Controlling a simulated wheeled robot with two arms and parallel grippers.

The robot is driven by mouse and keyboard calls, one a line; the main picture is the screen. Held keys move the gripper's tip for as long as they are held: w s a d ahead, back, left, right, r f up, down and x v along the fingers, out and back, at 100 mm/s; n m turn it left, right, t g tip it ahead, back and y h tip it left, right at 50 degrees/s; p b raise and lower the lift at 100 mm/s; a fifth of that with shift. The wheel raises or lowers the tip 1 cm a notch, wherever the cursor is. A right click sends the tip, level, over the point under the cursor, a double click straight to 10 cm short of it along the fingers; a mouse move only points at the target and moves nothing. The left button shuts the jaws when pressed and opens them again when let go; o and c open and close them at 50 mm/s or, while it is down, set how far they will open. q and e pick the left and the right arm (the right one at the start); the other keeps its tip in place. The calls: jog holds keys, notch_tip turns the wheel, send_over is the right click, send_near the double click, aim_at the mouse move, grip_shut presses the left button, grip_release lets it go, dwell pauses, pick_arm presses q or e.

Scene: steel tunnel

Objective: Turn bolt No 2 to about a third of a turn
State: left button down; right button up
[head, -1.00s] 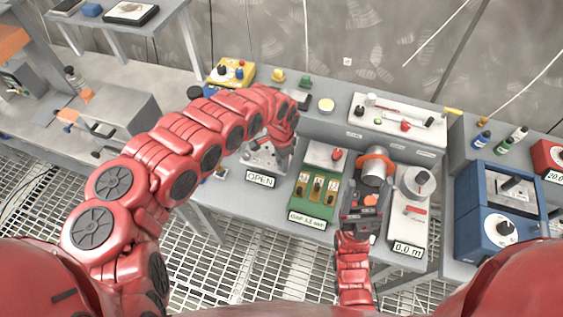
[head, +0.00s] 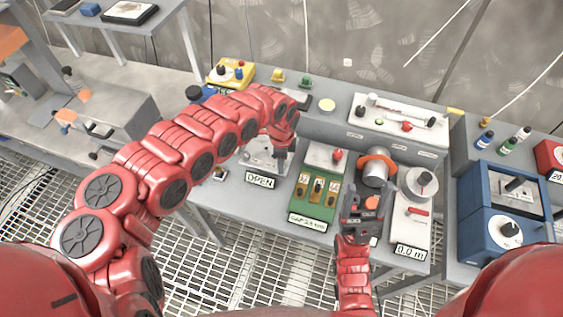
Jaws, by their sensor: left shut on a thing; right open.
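My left gripper (head: 281,151) points down at a pale metal plate (head: 256,158) behind a sign reading OPEN (head: 260,180). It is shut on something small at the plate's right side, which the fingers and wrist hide. I cannot tell whether this is bolt No 2, and no bolt number is legible. My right gripper (head: 362,203) is open, in front of a grey cylinder with an orange ring (head: 376,169), and appears empty.
A green panel with several switches (head: 318,189) lies between the grippers. A white unit with a dial and a 0.0 m display (head: 412,208) stands right of my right gripper. A blue machine (head: 487,220) stands further right.

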dwell(0.3)
pick_arm(q)
jog(key=c, duration=0.5)
grip_release()
notch_tip(320, 180, up, 18)
jog(key=p, duration=0.6)
jog(key=shift+f, duration=0.25)
jog(key=shift+f, duration=0.1)
